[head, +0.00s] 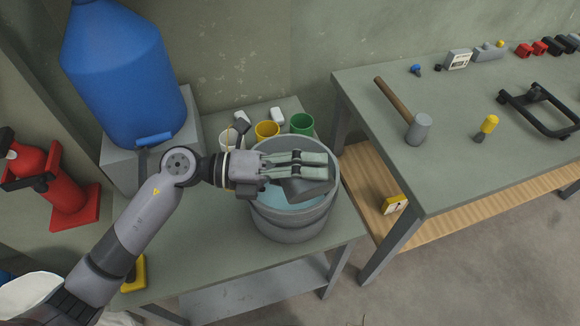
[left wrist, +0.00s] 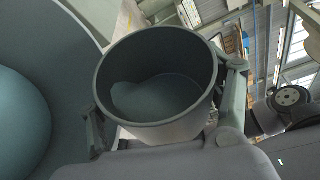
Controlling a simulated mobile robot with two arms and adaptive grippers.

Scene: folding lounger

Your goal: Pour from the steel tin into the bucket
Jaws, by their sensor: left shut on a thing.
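The steel tin (head: 306,189) is a dark grey open cup, held over the bucket and partly hidden under my fingers in the head view. My left gripper (head: 318,166) is shut on the tin. In the left wrist view a finger lies on each side of the tin (left wrist: 160,130). Its mouth faces that camera, and a grey-teal patch shows inside; I cannot tell if it is liquid or bare bottom. The bucket (head: 292,230) is a large grey pail with blue-teal contents, standing on the low table. Its wall also shows at left in the left wrist view (left wrist: 68,45). No falling stream is visible.
Behind the bucket stand yellow (head: 267,131), green (head: 302,124) and white cups. A blue water jug (head: 125,75) stands on a grey block at left. A workbench (head: 440,180) at right carries a mallet (head: 418,128). The low table's front (head: 230,250) is clear.

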